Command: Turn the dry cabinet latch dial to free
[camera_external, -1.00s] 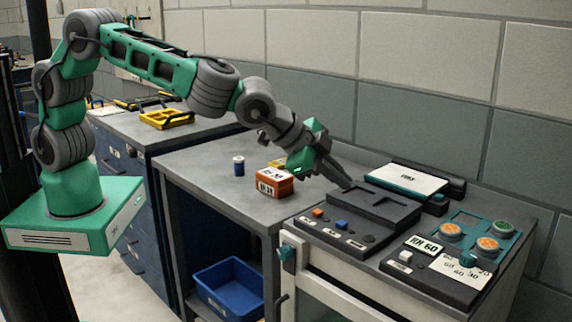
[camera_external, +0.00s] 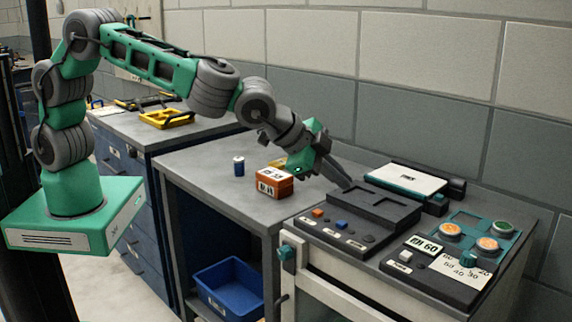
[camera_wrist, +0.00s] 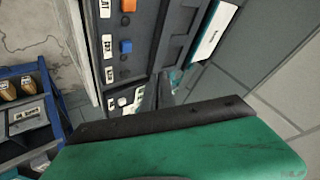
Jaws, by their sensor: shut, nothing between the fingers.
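A small teal knob (camera_external: 287,254) sits at the top left front corner of the pale cabinet (camera_external: 325,288) with a glass door; it looks like the latch dial. Its pointer and any marks are too small to read. My gripper (camera_external: 343,182) is shut and empty, tilted down to the right, at the back left edge of the dark panel unit on the cabinet top. It is above and behind the knob, well apart from it. In the wrist view the gripper tip (camera_wrist: 152,96) points toward the panel; I cannot make out the knob there.
The panel unit (camera_external: 374,212) carries orange and blue buttons. A control box (camera_external: 430,285) with round buttons stands at right. An orange box (camera_external: 274,182) and blue jar (camera_external: 239,166) stand on the grey bench (camera_external: 205,180). A blue bin (camera_external: 228,290) is below. The wall is behind.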

